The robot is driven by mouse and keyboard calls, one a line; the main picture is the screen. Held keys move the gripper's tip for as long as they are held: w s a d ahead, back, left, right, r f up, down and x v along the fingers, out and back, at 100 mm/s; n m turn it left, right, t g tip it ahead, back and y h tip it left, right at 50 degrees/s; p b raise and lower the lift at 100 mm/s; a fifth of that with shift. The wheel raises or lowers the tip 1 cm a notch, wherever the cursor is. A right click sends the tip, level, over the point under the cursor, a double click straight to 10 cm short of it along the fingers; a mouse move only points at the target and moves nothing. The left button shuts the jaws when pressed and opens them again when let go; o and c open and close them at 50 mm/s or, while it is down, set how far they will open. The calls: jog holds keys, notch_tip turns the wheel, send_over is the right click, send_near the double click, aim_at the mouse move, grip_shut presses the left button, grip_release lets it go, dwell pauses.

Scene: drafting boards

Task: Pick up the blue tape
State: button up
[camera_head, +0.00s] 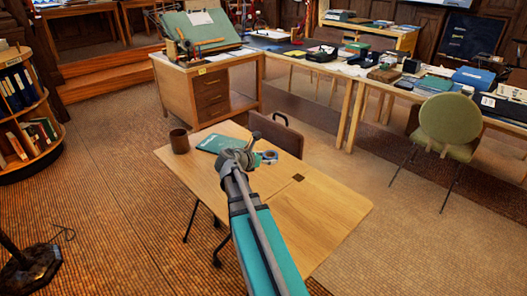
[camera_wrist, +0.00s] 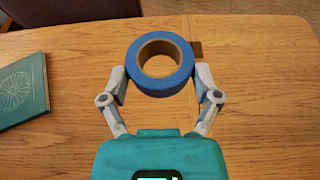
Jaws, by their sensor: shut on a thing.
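The blue tape (camera_wrist: 160,88) is a blue roll with a brown cardboard core. In the wrist view it sits between the two fingers of my gripper (camera_wrist: 160,84), which press on its left and right sides. In the head view my gripper (camera_head: 246,158) is over the wooden table, and part of the blue tape (camera_head: 270,156) shows just to its right. I cannot tell whether the tape touches the tabletop or is held above it.
A teal book (camera_head: 215,143) lies on the table (camera_head: 325,205) left of my gripper, also in the wrist view (camera_wrist: 22,92). A brown mug (camera_head: 180,142) stands at the table's left. A brown chair (camera_head: 277,134) is behind it. The table's right half is mostly clear.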

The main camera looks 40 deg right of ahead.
jog(key=shift+s+a+r+p, duration=0.2)
jog(key=shift+s+a+r, duration=0.1)
jog(key=shift+s, duration=0.3)
jog(key=shift+s+a+r+p, duration=0.25)
jog(key=shift+s+a, duration=0.05)
jog(key=shift+s, duration=0.3)
jog(key=shift+s+a+r+p, duration=0.2)
jog(key=shift+s+a+r, duration=0.1)
jog(key=shift+s, duration=0.3)
